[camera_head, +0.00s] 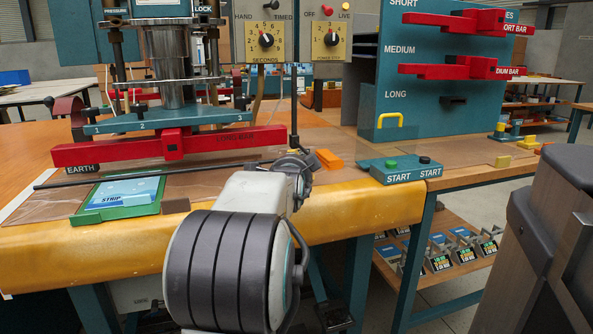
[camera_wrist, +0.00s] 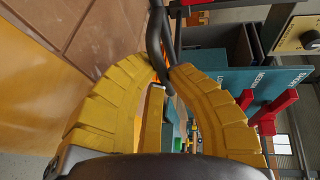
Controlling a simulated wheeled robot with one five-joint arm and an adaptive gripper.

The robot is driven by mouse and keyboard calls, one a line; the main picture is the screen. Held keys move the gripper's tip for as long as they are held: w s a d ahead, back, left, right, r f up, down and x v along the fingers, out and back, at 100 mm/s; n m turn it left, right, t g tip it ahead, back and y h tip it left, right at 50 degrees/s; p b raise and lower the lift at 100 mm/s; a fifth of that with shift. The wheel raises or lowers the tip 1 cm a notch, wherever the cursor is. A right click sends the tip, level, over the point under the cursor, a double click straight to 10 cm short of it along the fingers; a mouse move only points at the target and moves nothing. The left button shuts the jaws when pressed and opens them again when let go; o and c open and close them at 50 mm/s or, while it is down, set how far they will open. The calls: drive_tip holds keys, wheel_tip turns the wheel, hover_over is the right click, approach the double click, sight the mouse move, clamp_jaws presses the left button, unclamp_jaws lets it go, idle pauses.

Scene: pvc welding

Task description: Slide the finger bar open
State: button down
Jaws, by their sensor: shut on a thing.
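The finger bar (camera_head: 130,180) is a thin dark rod lying level across the front of the welding machine, above the bench top. Its right end meets the dark upright rod near my gripper (camera_head: 299,164). In the wrist view, the yellow fingers of my gripper (camera_wrist: 163,74) are closed on a dark bar (camera_wrist: 155,35) that passes between the fingertips. In the head view, my arm's wrist covers most of the fingers and the part of the bar they hold.
The red long bar (camera_head: 240,138) sits in the machine behind the finger bar. A green tray (camera_head: 150,207) marked STRIP lies front left. An orange block (camera_head: 328,160) is just right of my gripper. The START button box (camera_head: 400,170) and teal bar rack (camera_head: 450,115) stand further right.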

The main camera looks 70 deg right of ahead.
wheel_tip(320, 180, up, 18)
drive_tip(key=p, duration=0.8)
drive_tip(key=shift+p, duration=0.4)
drive_tip(key=shift+f, duration=0.1)
drive_tip(key=c, duration=1.2)
unclamp_jaws()
drive_tip(key=shift+o, duration=0.2)
drive_tip(key=shift+a, duration=0.1)
drive_tip(key=v, duration=1.1)
drive_tip(key=shift+a, duration=0.4)
